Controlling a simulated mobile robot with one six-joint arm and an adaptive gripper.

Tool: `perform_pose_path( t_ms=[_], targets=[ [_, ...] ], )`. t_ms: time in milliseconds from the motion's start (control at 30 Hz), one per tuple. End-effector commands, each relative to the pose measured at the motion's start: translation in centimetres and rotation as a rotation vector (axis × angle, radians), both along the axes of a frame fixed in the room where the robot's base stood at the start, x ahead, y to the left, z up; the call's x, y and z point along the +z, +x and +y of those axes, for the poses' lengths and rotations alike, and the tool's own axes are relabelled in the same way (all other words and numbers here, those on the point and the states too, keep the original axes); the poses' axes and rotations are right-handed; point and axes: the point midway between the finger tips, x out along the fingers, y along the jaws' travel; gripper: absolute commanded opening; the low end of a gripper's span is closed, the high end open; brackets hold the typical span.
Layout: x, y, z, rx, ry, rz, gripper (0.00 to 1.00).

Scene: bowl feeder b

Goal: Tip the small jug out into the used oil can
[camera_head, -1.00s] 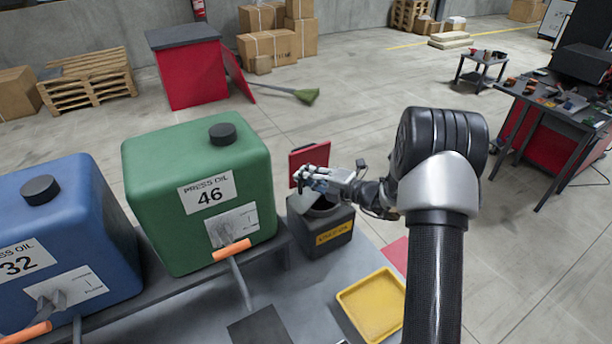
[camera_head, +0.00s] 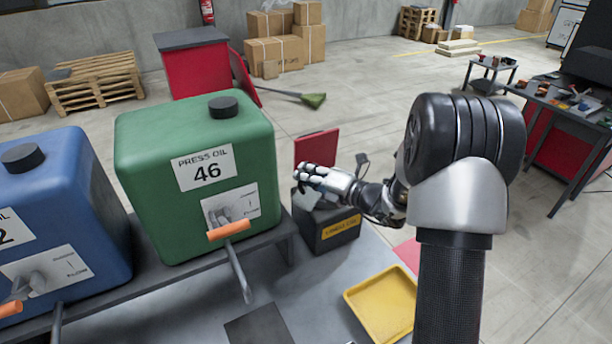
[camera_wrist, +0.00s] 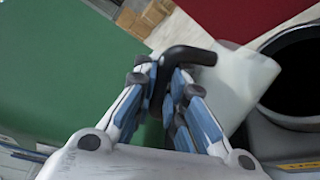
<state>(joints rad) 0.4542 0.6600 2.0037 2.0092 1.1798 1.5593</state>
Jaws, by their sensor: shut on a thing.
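The small jug (camera_wrist: 237,85) is translucent white with a black handle. In the wrist view my gripper (camera_wrist: 168,78) is shut on that handle. The used oil can (camera_head: 330,232) is a dark grey box with a yellow label, and its raised red lid (camera_head: 316,149) stands behind it. In the head view my gripper (camera_head: 322,182) is above the can and hides its mouth and most of the jug. In the wrist view the can's round dark opening (camera_wrist: 296,72) is just right of the jug. The jug's tilt and contents are unclear.
A green press oil tank (camera_head: 200,185) stands left of the can, with an orange-handled tap (camera_head: 229,230). A blue tank (camera_head: 65,215) is farther left. A yellow tray (camera_head: 382,303) lies in front of the can. Open floor is behind.

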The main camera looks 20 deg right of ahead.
Motion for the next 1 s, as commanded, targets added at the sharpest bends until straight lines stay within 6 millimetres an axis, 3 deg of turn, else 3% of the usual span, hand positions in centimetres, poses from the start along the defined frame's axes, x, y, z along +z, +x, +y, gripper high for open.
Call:
perform_pose_path(
  t_ms=[567,1000],
  targets=[
    [0.3,0.0,0.1,0.000,-0.010,-0.009,0.00],
    [-0.2,-0.9,1.3,0.000,-0.209,-0.155,0.00]
  ],
)
